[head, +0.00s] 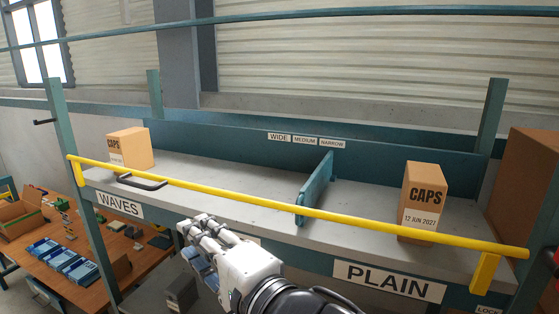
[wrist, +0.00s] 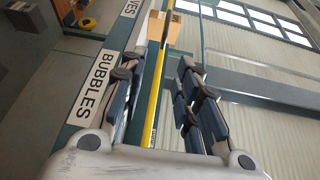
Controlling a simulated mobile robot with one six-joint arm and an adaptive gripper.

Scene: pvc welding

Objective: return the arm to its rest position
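My gripper (head: 200,236) is in front of the shelf's front edge, below the yellow bar, at the lower middle of the head view. In the wrist view my gripper (wrist: 157,65) has its two fingers apart with nothing between them. The yellow bar (wrist: 156,80) shows behind the gap between the fingers. The arm comes up from the bottom of the head view and covers part of the shelf's front labels.
A yellow bar (head: 230,197) runs along the front of the shelf (head: 240,190). A CAPS box (head: 135,153) stands at its left, another CAPS box (head: 424,195) at its right, with a teal divider (head: 316,190) between. A cluttered workbench (head: 125,255) is at lower left.

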